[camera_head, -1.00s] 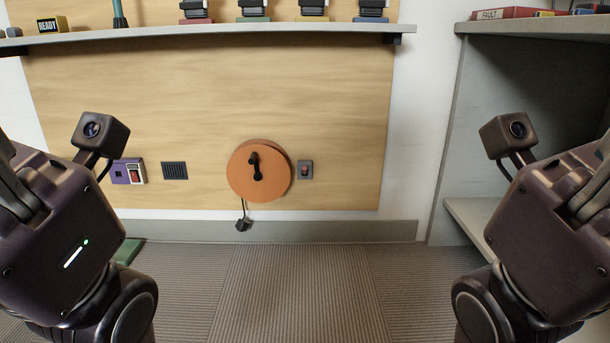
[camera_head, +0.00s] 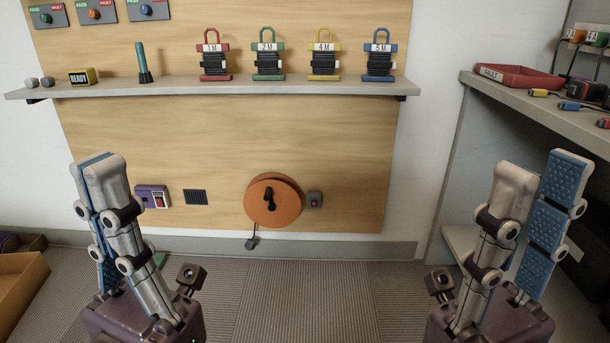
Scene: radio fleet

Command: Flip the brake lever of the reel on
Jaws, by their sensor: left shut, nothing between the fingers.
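The orange reel (camera_head: 287,207) is mounted low on the wooden wall panel. A black crank handle (camera_head: 268,201) sits on its face, and a cord with a dark plug (camera_head: 252,243) hangs below. My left gripper (camera_head: 103,168) points up at the left, shut and empty, apart from the reel. My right gripper (camera_head: 537,175) points up at the right, its fingers apart and nothing between them.
A shelf (camera_head: 215,86) above the reel holds several coloured spool stands, a green-blue tool (camera_head: 142,62) and a READY block (camera_head: 82,77). A grey cabinet (camera_head: 475,100) stands at right. A purple switch box (camera_head: 152,196) is on the panel. The floor below the reel is clear.

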